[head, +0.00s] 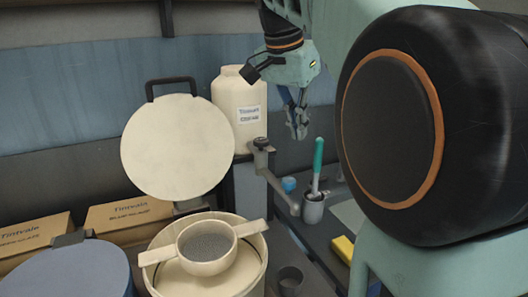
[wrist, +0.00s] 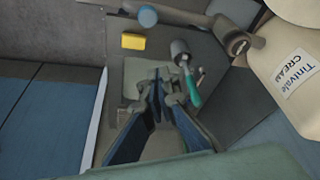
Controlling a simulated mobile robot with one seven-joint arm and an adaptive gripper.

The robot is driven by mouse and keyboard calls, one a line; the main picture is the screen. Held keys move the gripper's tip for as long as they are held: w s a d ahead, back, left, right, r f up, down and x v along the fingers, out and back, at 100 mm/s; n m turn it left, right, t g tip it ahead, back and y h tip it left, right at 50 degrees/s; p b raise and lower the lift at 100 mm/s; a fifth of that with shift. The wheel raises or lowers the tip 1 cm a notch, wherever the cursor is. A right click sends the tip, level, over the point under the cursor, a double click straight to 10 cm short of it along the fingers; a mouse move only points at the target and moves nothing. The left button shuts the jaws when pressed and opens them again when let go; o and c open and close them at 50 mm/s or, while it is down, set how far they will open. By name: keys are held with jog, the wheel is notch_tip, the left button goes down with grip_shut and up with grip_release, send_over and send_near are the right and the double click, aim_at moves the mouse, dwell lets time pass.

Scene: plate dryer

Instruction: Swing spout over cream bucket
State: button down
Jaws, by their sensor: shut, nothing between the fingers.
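The grey spout (head: 279,188) runs from a dark-knobbed pivot below the cream container (head: 226,92), down and right, and its lower end stands beside a metal cup, right of the cream bucket. In the wrist view the spout's pivot (wrist: 237,46) shows at upper right. The cream bucket (head: 252,275) stands open, its round lid (head: 177,147) raised behind it, with a two-handled sieve (head: 207,248) across its top. My gripper (head: 298,132) is shut and empty above the bench, above and right of the spout, apart from it. It also shows in the wrist view (wrist: 160,88).
The metal cup (head: 313,210) holds a teal-handled brush (head: 318,160). A blue-lidded bucket (head: 68,275) and cardboard boxes (head: 128,212) stand at left.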

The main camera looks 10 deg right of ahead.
aim_at(276, 182)
notch_tip(276, 182, down, 10)
jog(key=b, duration=0.1)
jog(key=shift+s+a+r, duration=0.2)
jog(key=shift+a+r, duration=0.05)
jog(key=shift+a, duration=0.05)
jog(key=shift+a, duration=0.15)
dwell(0.4)
